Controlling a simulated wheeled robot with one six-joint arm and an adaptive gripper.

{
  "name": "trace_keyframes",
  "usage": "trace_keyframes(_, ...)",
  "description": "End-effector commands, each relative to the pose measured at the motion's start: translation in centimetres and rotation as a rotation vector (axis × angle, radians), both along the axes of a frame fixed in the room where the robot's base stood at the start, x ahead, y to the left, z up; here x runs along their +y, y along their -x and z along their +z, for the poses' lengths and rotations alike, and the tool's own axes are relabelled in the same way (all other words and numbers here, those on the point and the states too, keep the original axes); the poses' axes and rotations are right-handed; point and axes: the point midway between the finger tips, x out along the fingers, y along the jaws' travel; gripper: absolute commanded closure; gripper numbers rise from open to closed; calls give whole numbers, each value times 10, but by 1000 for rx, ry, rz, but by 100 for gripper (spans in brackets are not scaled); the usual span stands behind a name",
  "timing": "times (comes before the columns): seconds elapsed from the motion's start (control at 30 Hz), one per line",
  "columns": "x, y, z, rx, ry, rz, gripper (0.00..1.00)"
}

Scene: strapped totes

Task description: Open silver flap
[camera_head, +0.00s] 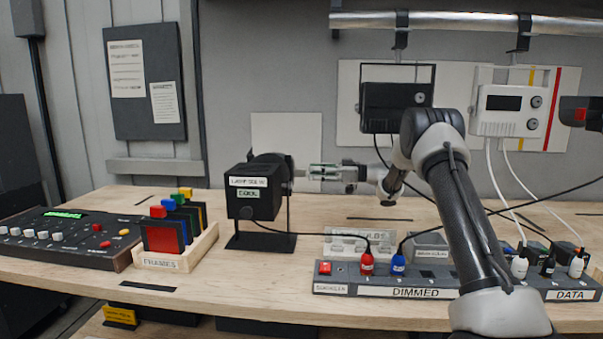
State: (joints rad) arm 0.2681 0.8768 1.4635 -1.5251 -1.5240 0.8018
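A black lamp (256,192) with a "COOL" label stands on a black base on the bench, left of centre. My gripper (306,172) reaches in from the right, level with the lamp's upper part. Its fingers point left, and their tips are at or very close to the lamp's right side. A small grey part (291,170) shows at that side, but I cannot tell whether it is the silver flap. The fingers look close together, but the gap between them is too small to judge. I cannot tell whether they touch the lamp.
A wooden rack of coloured frames (176,258) and a control desk (68,235) stand left of the lamp. Cables cross the right side.

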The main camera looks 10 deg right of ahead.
Motion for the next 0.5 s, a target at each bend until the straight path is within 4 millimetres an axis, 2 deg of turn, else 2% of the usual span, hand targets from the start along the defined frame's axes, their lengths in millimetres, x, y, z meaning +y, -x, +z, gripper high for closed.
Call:
trace_keyframes(0.1, 22, -7, 0, -1, 0, 3, 71)
trace_keyframes(0.23, 39, -13, 0, -2, 1, 1, 71)
trace_keyframes(0.5, 52, -19, 0, -1, 0, -3, 71)
